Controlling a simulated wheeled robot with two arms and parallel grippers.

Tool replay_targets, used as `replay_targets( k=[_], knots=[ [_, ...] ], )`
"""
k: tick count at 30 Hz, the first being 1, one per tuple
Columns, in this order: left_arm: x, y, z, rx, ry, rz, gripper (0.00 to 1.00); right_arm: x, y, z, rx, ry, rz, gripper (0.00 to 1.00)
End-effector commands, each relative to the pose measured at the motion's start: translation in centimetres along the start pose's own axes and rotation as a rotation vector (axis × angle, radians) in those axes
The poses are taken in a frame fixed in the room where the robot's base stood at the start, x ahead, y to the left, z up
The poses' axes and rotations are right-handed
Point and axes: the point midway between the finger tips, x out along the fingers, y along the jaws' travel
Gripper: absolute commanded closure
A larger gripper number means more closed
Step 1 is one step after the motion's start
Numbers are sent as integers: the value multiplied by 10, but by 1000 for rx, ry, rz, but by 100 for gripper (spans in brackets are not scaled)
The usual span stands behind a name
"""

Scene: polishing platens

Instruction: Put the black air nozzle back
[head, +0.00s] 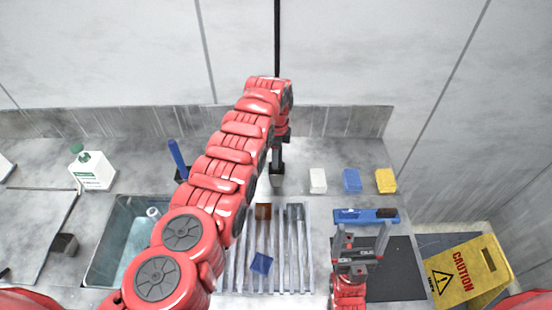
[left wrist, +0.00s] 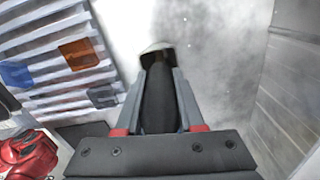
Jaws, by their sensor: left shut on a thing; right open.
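My left gripper (head: 278,165) is at the back of the counter, beyond the slatted rack. In the left wrist view my left gripper (left wrist: 157,85) is shut on the black air nozzle (left wrist: 156,100), which lies lengthwise between the fingers. A small pale-rimmed, dark piece (left wrist: 157,54) shows at the fingertips; I cannot tell whether it is a holder or part of the nozzle. In the head view the nozzle is mostly hidden by my gripper and arm. My right gripper (head: 362,240) is open and empty, over the dark mat at the right.
The slatted rack (head: 283,250) carries brown, grey and blue pieces. White, blue and yellow blocks (head: 386,181) stand at the back right. A blue tray (head: 352,216) lies in front of them. A sink (head: 100,245) and white bottle (head: 92,170) are left. A black vertical line (head: 277,40) runs above my left arm.

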Motion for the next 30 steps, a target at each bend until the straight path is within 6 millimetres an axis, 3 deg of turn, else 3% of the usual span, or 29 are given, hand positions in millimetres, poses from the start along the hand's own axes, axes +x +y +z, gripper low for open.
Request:
replay_targets(
  k=[5,6,10,22,30],
  knots=[
    [5,0,0,0,0,-1,100,-6,0,1,0,0,0,12],
    [4,0,0,0,0,-1,56,-4,0,1,0,0,0,12],
    [3,0,0,0,0,0,33,-3,0,1,0,0,0,12],
    [-2,0,0,0,0,0,33,2,0,0,0,0,0,12],
    [-39,-1,1,-1,0,-3,33,37,2,-6,0,0,0,12]
  ],
)
